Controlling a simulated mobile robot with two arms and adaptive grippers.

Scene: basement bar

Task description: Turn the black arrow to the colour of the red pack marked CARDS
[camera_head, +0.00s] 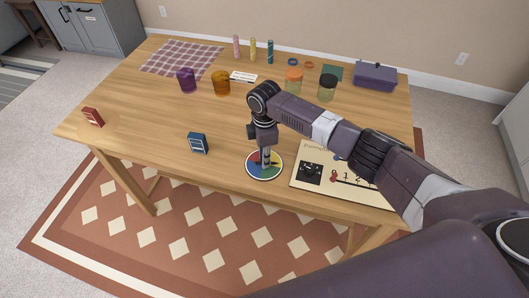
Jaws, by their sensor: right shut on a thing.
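The coloured spinner disc (252,170) lies flat near the table's front edge, with a pale rim and wedges of several colours. My right gripper (266,160) points down onto its middle and is shut on the black arrow, which the fingers hide almost wholly; its pointing direction cannot be told. The red pack (93,117) stands at the table's far left, well away from the gripper; its marking is too small to read. My left gripper is not in view.
A blue pack (198,143) stands left of the disc. A printed board (310,188) lies to its right, under my right arm. Purple (187,80) and amber (221,83) cups, jars (293,81) and a purple box (375,76) stand farther back. The left front is mostly clear.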

